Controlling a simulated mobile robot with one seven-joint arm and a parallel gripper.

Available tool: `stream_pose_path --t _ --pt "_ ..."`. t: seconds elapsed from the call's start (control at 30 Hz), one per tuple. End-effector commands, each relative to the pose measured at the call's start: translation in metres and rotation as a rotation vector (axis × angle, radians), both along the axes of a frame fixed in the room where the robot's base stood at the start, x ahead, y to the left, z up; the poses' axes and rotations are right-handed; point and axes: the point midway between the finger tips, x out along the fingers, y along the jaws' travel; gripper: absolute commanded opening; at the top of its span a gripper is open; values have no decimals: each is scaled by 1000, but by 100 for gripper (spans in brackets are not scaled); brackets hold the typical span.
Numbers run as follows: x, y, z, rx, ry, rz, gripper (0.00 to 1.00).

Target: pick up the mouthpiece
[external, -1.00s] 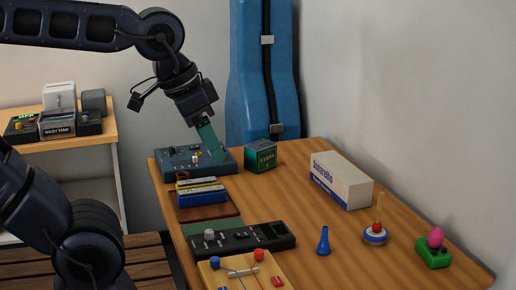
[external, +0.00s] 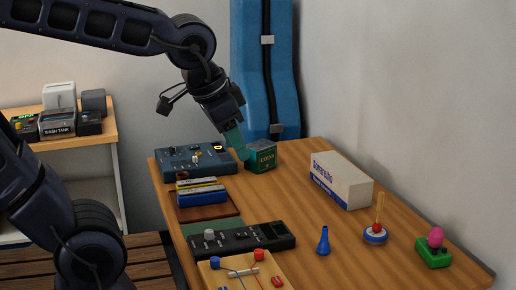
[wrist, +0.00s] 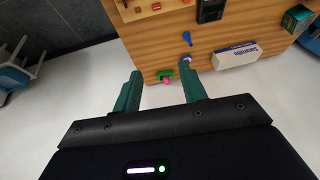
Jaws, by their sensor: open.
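The mouthpiece appears to be the small blue flared piece (external: 323,241), standing upright on the wooden table in the external view. It also shows in the wrist view (wrist: 187,39), above and a little right of the gap between my fingers. My gripper (external: 246,158) has teal fingers and is at the table's far end, overlapping the left side of the green box in the external view. It is well apart from the mouthpiece. In the wrist view my gripper (wrist: 162,75) is open with nothing between its fingers.
A white-and-blue carton (external: 341,181), a spindle on a round base (external: 376,235) and a green block with a pink egg shape (external: 434,250) stand around the mouthpiece. A black device (external: 240,239) lies left of it. The green box (external: 263,158) is at the back.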

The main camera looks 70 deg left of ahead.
Motion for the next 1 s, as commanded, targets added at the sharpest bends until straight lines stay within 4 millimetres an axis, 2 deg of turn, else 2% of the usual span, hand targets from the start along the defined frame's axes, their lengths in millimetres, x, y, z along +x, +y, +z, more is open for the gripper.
stream_pose_path --t 0.1,0.5,1.0 --pt "28 15 -14 43 4 19 42" --pt "112 65 -70 132 -3 26 42" --pt "187 124 -170 97 -38 -19 42"
